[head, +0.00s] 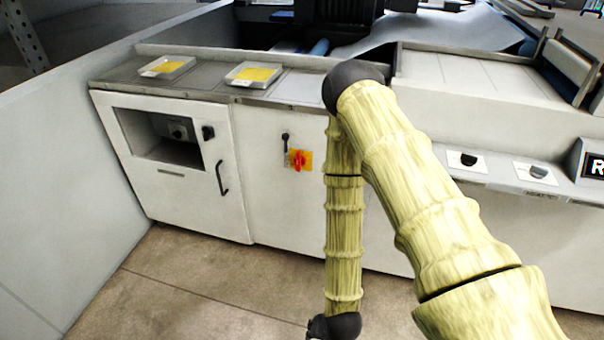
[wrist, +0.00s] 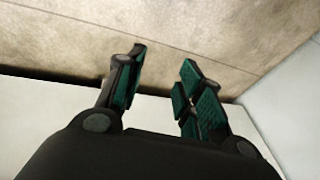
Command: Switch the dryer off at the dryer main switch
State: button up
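A red rotary switch (head: 299,160) on a yellow plate sits on the white front panel of the machine, in the middle of the head view. It looks like a main switch, but I can read no label on it. Its exact turn position is too small to tell. My arm hangs down just to the right of it, with its lower end near the floor. In the wrist view my gripper (wrist: 163,60) is open and empty, its two fingers apart with floor behind them. The gripper is apart from the switch, well below it.
Yellow sheets lie in trays (head: 167,67) on top. Floor (head: 200,290) is clear.

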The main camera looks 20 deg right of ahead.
jog(key=w+a+f+m+t+b, duration=0.1)
jog(key=w+a+m+t+b, duration=0.2)
jog(key=w, duration=0.4)
jog(key=w+a+f+m+t+b, duration=0.1)
jog(key=w+m+b, duration=0.25)
jog(key=w, duration=0.45)
jog(key=m+t+h+b, duration=0.9)
jog(key=m+b, duration=0.9)
jog(key=m, duration=1.3)
send_near(297, 164)
jog(key=shift+n+g+h, duration=0.35)
jog(key=shift+g+h, duration=0.45)
jog(key=shift+h, duration=0.1)
jog(key=x, duration=0.3)
jog(key=b+x, duration=0.1)
jog(key=x, duration=0.2)
jog(key=a+x, duration=0.1)
jog(key=x, duration=0.2)
jog(key=shift+w+r, duration=0.25)
jog(key=shift+w, duration=0.05)
jog(key=shift+c, duration=0.4)
grip_shut()
